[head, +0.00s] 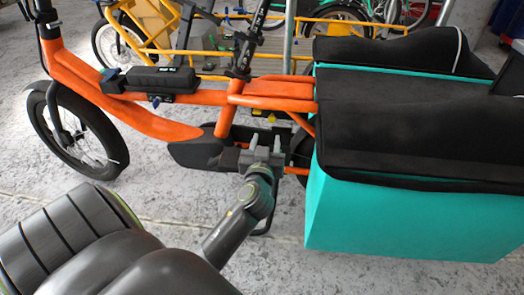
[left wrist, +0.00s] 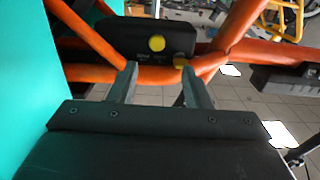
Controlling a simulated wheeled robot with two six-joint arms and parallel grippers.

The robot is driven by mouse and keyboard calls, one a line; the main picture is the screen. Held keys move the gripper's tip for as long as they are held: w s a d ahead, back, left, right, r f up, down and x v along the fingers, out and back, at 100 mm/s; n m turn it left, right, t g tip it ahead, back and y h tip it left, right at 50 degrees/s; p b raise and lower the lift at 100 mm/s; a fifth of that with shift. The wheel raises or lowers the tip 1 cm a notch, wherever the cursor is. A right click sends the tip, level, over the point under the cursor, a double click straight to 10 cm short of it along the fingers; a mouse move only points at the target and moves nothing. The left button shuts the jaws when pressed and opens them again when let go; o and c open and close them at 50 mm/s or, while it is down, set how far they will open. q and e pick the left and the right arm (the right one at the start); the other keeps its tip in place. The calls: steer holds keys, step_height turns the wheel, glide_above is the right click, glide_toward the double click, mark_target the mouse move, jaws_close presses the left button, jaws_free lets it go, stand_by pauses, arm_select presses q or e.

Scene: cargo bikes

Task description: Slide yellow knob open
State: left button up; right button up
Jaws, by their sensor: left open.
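A round yellow knob (left wrist: 157,43) sits on a black box (left wrist: 178,38) between orange frame tubes in the left wrist view. A second, smaller yellow piece (left wrist: 181,62) shows just below and right of it, partly behind an orange tube. In the head view a small yellow spot (head: 271,115) shows below the orange tube. My left gripper (left wrist: 159,68) is open and empty, its two fingers apart and pointing toward the box; the round knob appears above the gap between the fingertips. It also shows in the head view (head: 265,140), low beside the bike frame. My right gripper is not in view.
The orange cargo bike frame (head: 165,125) runs left from a teal cargo box (head: 400,220) with a black cover (head: 410,120). The teal wall stands close left of my gripper in the wrist view. A yellow bike (head: 160,25) stands behind. Grey floor lies open in front.

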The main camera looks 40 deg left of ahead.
arm_select(q)
steer(key=v, duration=0.8)
stand_by(0.4)
